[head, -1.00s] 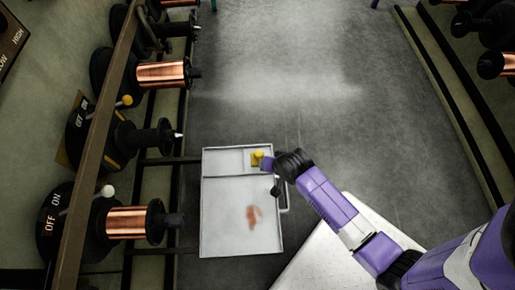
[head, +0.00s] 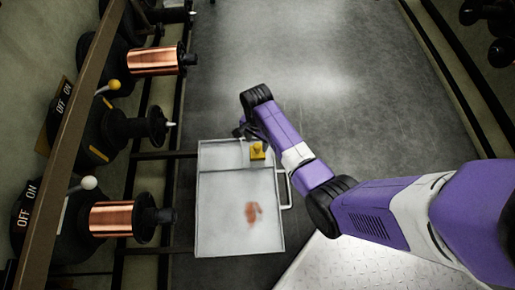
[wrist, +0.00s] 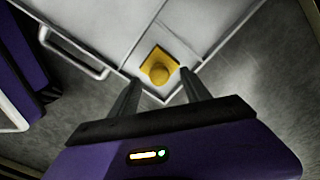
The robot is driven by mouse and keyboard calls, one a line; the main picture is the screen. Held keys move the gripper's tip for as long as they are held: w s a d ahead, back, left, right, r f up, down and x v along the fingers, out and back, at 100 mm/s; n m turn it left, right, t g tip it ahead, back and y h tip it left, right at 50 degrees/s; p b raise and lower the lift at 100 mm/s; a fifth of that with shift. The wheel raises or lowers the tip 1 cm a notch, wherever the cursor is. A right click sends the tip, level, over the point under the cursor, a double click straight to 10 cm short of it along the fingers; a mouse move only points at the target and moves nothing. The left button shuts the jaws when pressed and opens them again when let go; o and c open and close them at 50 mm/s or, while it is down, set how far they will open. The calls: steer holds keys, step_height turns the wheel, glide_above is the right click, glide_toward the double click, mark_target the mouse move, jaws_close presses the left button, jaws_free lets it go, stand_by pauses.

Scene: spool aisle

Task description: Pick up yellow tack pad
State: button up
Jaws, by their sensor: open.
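The yellow tack pad (head: 257,151) sits in the upper right part of a white tray (head: 220,215), in the narrow compartment along its far edge. In the wrist view the pad (wrist: 160,67) is a flat yellow square with a round yellow knob on top. My gripper (wrist: 158,90) is open and empty, and its two fingers point toward the pad, one on each side of the knob in the picture. I cannot tell how high the fingers are above the tray. In the head view my gripper (head: 243,130) is at the tray's far edge, partly hidden by my arm.
The tray has a side handle (head: 288,190) and a reddish-brown smear (head: 253,212) on its floor. Open grey floor (head: 320,75) lies beyond the tray.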

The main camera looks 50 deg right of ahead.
mark_target(257, 145)
step_height(257, 145, down, 5)
steer(key=b, duration=0.3)
steer(key=shift+s+r, duration=0.1)
steer(key=shift+c, duration=0.3)
jaws_close()
steer(key=shift+r, duration=0.1)
step_height(257, 145, up, 20)
steer(key=p, duration=1)
